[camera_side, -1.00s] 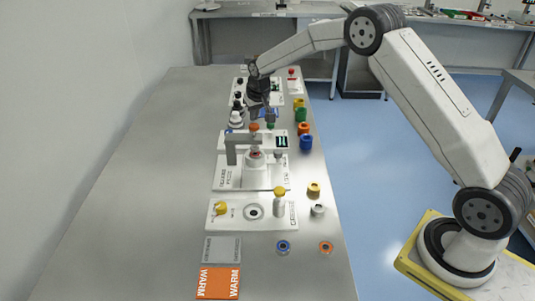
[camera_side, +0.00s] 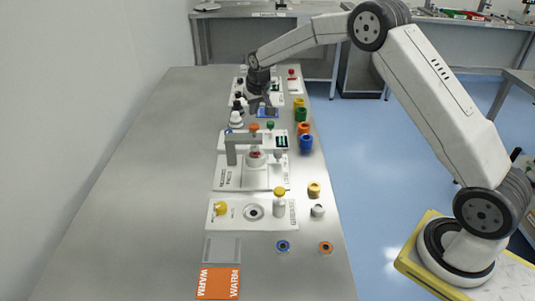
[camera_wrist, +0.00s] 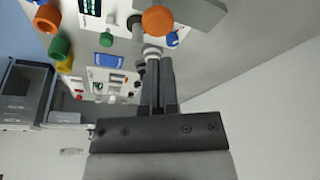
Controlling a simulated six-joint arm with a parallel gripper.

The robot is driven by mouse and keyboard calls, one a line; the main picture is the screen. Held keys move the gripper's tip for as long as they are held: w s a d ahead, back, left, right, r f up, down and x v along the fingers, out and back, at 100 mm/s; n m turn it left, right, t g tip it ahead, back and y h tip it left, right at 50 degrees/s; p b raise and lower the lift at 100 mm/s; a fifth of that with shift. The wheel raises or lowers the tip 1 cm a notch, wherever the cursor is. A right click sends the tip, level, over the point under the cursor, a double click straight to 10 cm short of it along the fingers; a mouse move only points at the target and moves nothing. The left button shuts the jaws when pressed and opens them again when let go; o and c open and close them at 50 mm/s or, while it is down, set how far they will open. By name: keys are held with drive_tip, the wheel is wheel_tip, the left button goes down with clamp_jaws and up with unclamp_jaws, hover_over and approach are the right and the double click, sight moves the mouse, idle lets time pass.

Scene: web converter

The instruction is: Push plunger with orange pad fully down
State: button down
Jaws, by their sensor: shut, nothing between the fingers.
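The orange pad (camera_side: 254,127) sits on top of the plunger at the grey bracket (camera_side: 231,149) of a white station. In the wrist view the orange pad (camera_wrist: 159,20) is at the top, beyond my fingertips, with a gap between them in the picture. My gripper (camera_side: 262,109) is behind the pad in the side view, near a blue panel. In the wrist view my gripper (camera_wrist: 158,62) has its two fingers together and empty. How far the plunger is pressed is hard to tell from these views.
Yellow, orange and blue round containers (camera_side: 306,143) line the right table edge. A dark-and-white object (camera_side: 236,118) stands left of my gripper. A white plate with a yellow knob (camera_side: 220,208) and an orange WARM mat (camera_side: 218,284) lie nearer. The table's left side is clear.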

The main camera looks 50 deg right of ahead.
wheel_tip(320, 180, up, 4)
idle(0.5)
drive_tip(key=s+a+f+n, duration=0.1)
drive_tip(key=s+a, duration=0.2)
drive_tip(key=s, duration=0.8)
drive_tip(key=s+a+f+n, duration=0.1)
drive_tip(key=s+a, duration=0.1)
drive_tip(key=s, duration=0.9)
drive_tip(key=s+a+f+n, duration=0.1)
drive_tip(key=s+a, duration=0.2)
drive_tip(key=s, duration=0.8)
drive_tip(key=shift+a+f+g+y, duration=0.3)
drive_tip(key=shift+a+y, duration=0.05)
drive_tip(key=shift+y, duration=0.05)
